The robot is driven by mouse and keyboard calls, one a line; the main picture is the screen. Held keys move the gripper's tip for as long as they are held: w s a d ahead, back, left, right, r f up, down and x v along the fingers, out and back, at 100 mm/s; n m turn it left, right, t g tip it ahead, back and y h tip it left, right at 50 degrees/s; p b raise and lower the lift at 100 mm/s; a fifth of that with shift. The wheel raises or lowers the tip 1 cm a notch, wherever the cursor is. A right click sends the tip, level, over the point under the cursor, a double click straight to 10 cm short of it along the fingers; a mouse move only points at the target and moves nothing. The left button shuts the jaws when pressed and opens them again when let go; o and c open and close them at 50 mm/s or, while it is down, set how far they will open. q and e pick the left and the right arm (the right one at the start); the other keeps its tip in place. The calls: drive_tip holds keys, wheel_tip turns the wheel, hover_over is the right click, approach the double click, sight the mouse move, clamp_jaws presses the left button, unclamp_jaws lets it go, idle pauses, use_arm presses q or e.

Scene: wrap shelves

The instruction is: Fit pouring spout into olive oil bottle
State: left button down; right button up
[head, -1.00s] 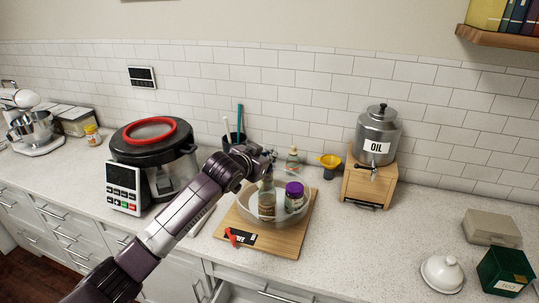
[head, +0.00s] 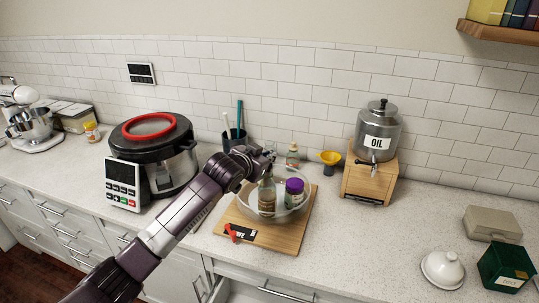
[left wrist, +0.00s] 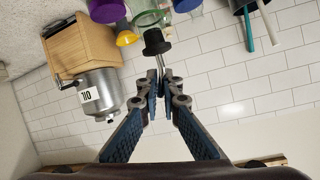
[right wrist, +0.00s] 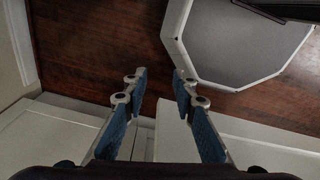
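The olive oil bottle (head: 267,199), tall with a pale label, stands upright in a clear round container (head: 293,214) on a wooden board. My left gripper (left wrist: 160,78) is shut on the metal tube of the pouring spout, whose black stopper (left wrist: 155,43) points away from the fingers. In the head view the left gripper (head: 268,155) is just above the bottle's neck. In the left wrist view the stopper is close to greenish glass (left wrist: 150,17); I cannot tell whether it touches the bottle's mouth. My right gripper (right wrist: 159,85) is open and empty above the floor.
A purple-lidded jar (head: 294,192) stands beside the bottle in the container. A small bottle (head: 292,155), yellow funnel (head: 330,158) and oil dispenser (head: 378,131) are behind. A large cooker (head: 150,155) is left.

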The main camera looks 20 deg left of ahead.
use_arm(q)
drive_tip(key=shift+f, duration=0.6)
drive_tip(key=c, duration=2.1)
unclamp_jaws()
drive_tip(key=shift+s, duration=0.1)
drive_tip(key=v, duration=1.2)
drive_tip(key=shift+f, duration=0.1)
